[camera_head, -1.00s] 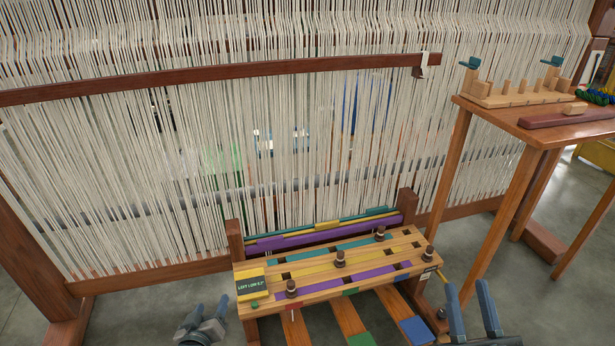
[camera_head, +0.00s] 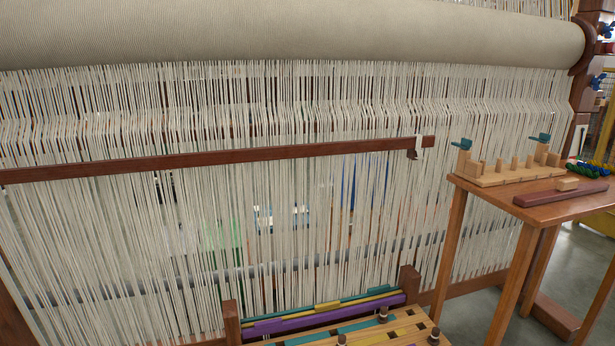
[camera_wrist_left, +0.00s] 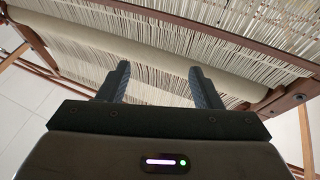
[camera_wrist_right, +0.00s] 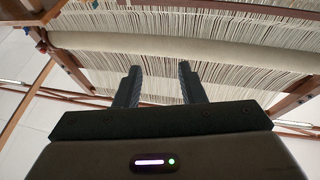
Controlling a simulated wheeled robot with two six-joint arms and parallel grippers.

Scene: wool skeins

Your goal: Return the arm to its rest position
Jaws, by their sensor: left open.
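My left gripper (camera_wrist_left: 158,85) shows in the left wrist view with its two fingers apart and nothing between them. My right gripper (camera_wrist_right: 157,83) shows in the right wrist view, also with its fingers apart and empty. Both wrist views look up past the fingers at the loom's cloth roll and pale warp threads. Neither gripper shows in the head view now. The loom's warp threads (camera_head: 200,220) hang across most of the head view, below the cloth roll (camera_head: 300,32).
A slotted wooden bench (camera_head: 390,330) with purple and yellow strips stands low in front of the loom. A wooden side table (camera_head: 560,207) at the right holds a pegged rack (camera_head: 505,175), a dark red bar (camera_head: 560,193) and coloured skeins (camera_head: 588,169). A dark wooden bar (camera_head: 230,156) crosses the warp.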

